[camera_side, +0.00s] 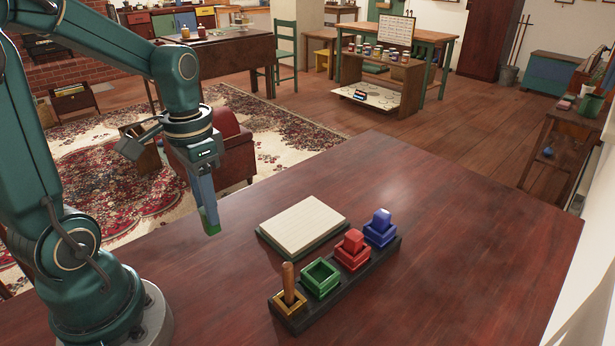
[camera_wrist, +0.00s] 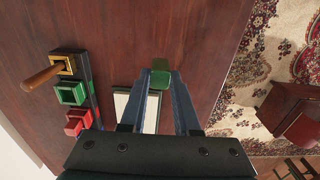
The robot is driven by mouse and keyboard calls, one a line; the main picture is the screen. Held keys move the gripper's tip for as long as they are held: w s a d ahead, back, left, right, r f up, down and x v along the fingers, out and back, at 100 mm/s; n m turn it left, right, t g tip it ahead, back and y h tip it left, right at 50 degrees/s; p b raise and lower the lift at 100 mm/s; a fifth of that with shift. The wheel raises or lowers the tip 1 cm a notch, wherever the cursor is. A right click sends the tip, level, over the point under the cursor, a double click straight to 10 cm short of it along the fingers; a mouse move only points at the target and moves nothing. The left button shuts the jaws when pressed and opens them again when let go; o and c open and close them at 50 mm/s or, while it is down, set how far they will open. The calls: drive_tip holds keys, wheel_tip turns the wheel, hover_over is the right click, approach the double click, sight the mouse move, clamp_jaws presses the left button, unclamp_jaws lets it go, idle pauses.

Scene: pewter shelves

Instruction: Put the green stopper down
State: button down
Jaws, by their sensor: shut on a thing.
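The green stopper (camera_wrist: 160,78) is between the fingertips of my gripper (camera_wrist: 161,84) in the wrist view. In the side view my gripper (camera_side: 205,212) is shut on the green stopper (camera_side: 210,221), held above the left part of the table, left of the pale board. A dark rack (camera_side: 340,283) on the table carries a row of square sockets. The green socket (camera_side: 321,278) is empty, and it also shows in the wrist view (camera_wrist: 70,93). The red socket holds a red stopper (camera_side: 353,241) and the blue socket a blue stopper (camera_side: 381,219).
A brown wooden peg (camera_side: 288,280) stands in the yellow socket (camera_side: 291,304) at the rack's near end. A cream board on a green base (camera_side: 303,226) lies behind the rack. The dark red table (camera_side: 470,240) is clear on its right side.

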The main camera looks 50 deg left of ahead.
drive_tip(key=shift+w+d+f, duration=0.4)
drive_tip(key=shift+d+f, duration=0.2)
drive_tip(key=shift+f, duration=0.5)
drive_tip(key=shift+w+d+f, duration=0.4)
drive_tip(key=shift+d+f, duration=0.15)
drive_tip(key=shift+f, duration=0.5)
drive_tip(key=shift+w+d+f, duration=0.4)
drive_tip(key=shift+d+f, duration=0.2)
drive_tip(key=shift+f, duration=0.5)
drive_tip(key=shift+f, duration=0.1)
drive_tip(key=c, duration=0.6)
unclamp_jaws()
drive_tip(key=shift+c, duration=0.2)
wheel_tip(320, 180, up, 11)
drive_tip(key=s+d+r+t, duration=0.1)
drive_tip(key=s+d+t, duration=0.4)
drive_tip(key=shift+r+t, duration=0.3)
drive_tip(key=shift+r, duration=0.1)
